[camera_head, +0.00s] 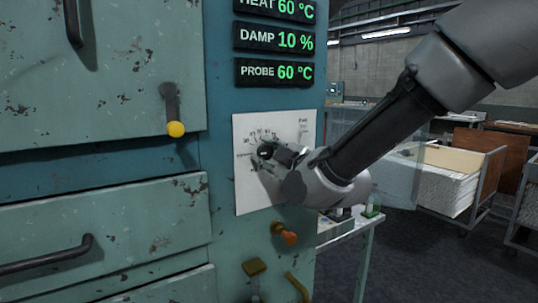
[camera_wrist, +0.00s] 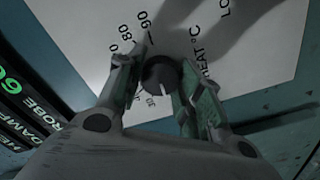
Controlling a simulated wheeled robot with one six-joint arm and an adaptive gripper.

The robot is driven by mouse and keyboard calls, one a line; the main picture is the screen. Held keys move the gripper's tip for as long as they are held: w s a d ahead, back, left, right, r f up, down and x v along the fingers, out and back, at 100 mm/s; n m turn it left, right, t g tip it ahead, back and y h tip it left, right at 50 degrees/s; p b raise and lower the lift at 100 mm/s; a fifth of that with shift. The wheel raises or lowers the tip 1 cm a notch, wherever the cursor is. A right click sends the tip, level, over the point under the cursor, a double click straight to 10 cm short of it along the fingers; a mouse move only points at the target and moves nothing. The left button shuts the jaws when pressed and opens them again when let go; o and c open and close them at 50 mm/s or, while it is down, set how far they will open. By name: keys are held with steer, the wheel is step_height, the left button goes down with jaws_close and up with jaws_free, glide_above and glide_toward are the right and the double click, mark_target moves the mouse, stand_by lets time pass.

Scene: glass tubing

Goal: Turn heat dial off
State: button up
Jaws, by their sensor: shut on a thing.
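The heat dial (camera_wrist: 158,74) is a dark round knob with a pale pointer line, on a white scale plate (camera_wrist: 240,50) with numbers and the word HEAT. In the wrist view the dial sits between the two fingers of my gripper (camera_wrist: 158,88), which is shut on it. In the head view my gripper (camera_head: 280,153) reaches the plate (camera_head: 247,190) from the right, and the dial (camera_head: 265,151) is partly hidden by it. The heat display (camera_head: 280,8) reads 60 °C. Part of the scale is covered by my gripper and the dial.
Damp (camera_head: 275,40) and probe (camera_head: 273,72) displays read 10 % and 60 °C. An orange knob (camera_head: 289,237) and a brass handle (camera_head: 254,267) are below. A trolley of papers (camera_head: 450,180) stands at the right.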

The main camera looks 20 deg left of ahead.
steer(key=shift+f+n, duration=0.15)
steer(key=shift+n, duration=0.65)
steer(key=o, duration=1)
steer(key=shift+o, duration=0.2)
steer(key=v, duration=1.2)
